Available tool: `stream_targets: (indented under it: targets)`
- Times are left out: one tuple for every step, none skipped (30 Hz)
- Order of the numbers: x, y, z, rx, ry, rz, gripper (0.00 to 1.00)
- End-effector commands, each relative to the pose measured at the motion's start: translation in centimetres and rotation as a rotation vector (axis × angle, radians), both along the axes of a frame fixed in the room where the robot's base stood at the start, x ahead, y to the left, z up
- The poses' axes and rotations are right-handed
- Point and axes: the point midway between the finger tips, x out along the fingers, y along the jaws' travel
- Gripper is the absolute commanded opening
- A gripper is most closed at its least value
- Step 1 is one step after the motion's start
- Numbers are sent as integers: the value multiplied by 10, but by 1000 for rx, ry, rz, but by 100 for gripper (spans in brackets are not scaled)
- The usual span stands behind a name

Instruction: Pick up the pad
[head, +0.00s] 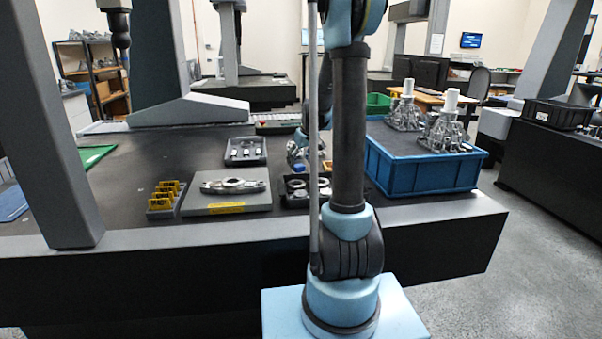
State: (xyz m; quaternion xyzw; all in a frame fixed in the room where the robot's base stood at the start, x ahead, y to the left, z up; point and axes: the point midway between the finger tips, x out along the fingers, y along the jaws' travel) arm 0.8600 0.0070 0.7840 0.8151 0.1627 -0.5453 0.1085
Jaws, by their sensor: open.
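No single thing is clearly the pad. A small blue item (298,168) lies on the dark table beside my arm, partly hidden, and I cannot tell if it is the pad. A green flat piece (97,156) and a blue flat piece (12,204) lie at the table's left. My gripper (299,160) is low over the table behind the dark upright link of my arm, which hides part of it. It looks open, and I see nothing held in it.
A grey plate with a metal part (200,208), yellow-tagged blocks (163,199) and dark trays (245,160) lie near my gripper. A blue crate (410,178) carrying metal castings stands to the right. Gantry columns (50,120) rise at the left.

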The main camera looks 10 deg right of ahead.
Motion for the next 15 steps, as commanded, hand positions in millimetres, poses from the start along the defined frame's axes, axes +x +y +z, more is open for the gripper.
stream_targets:
  targets:
    - [3,0,-6,0,0,0,67]
    - [4,0,-9,0,0,0,67]
    - [6,0,-14,0,0,0,67]
    - [7,0,-17,0,0,0,67]
    - [9,1,-20,0,0,0,67]
    - [10,2,-24,0,0,0,67]
    - [11,2,-27,0,0,0,67]
    - [12,2,-29,0,0,0,67]
    - [13,3,-31,0,0,0,67]
    - [13,3,-33,0,0,0,67]
    - [14,3,-34,0,0,0,67]
    - [14,3,-36,0,0,0,67]
    - [14,3,-36,0,0,0,67]
    - [14,4,-37,0,0,0,67]
    - [14,4,-37,0,0,0,67]
